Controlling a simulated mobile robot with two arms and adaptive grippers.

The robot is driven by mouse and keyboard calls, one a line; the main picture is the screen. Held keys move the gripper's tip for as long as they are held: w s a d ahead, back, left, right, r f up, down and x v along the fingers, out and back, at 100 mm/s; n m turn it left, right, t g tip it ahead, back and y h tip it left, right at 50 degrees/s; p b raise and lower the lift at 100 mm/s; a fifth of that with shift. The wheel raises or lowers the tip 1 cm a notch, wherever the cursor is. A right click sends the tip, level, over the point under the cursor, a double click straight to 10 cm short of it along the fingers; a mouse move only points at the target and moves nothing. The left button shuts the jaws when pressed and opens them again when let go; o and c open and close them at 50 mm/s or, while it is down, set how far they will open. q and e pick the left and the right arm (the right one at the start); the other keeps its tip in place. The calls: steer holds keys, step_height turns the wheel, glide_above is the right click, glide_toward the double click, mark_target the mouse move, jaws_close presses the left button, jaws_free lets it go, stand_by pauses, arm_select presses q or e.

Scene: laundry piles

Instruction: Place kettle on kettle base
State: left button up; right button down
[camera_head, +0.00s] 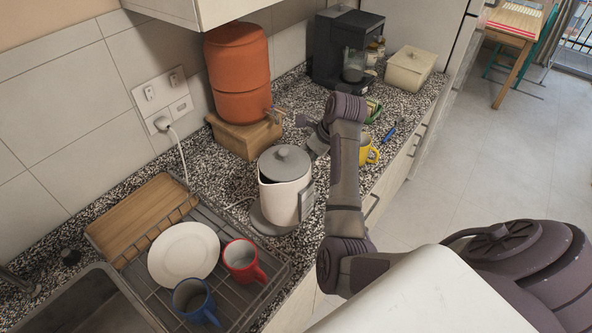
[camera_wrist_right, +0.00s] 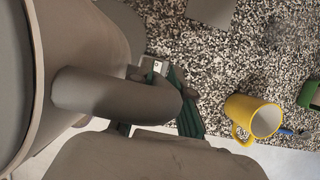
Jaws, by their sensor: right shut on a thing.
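The white kettle (camera_head: 284,192) with a grey lid and grey handle (camera_head: 307,201) is upright at the counter's middle. It fills the left of the right wrist view (camera_wrist_right: 60,60). The grey round kettle base (camera_head: 262,222) shows below and left of the kettle's bottom. The kettle overlaps it in the head view; I cannot tell whether it is seated or just above. My right gripper (camera_wrist_right: 187,108) is shut on the kettle at its handle; its fingers are partly hidden. My left gripper is not in view.
A dish rack (camera_head: 280,272) with a plate and red and blue mugs is at front left. An orange dispenser (camera_head: 238,75) on a wooden box (camera_head: 240,138) stands behind the kettle. A yellow mug (camera_head: 367,152) and coffee machine (camera_head: 335,45) are farther along.

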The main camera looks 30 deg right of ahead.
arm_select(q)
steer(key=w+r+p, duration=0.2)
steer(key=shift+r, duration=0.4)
arm_select(e)
steer(key=w+x, duration=0.1)
steer(key=x, duration=0.6)
steer(key=shift+w, duration=0.4)
steer(key=shift+a, duration=0.1)
steer(key=c, duration=1.5)
jaws_free()
steer(key=shift+f, duration=0.2)
steer(key=o, duration=0.4)
steer(key=shift+s, duration=0.1)
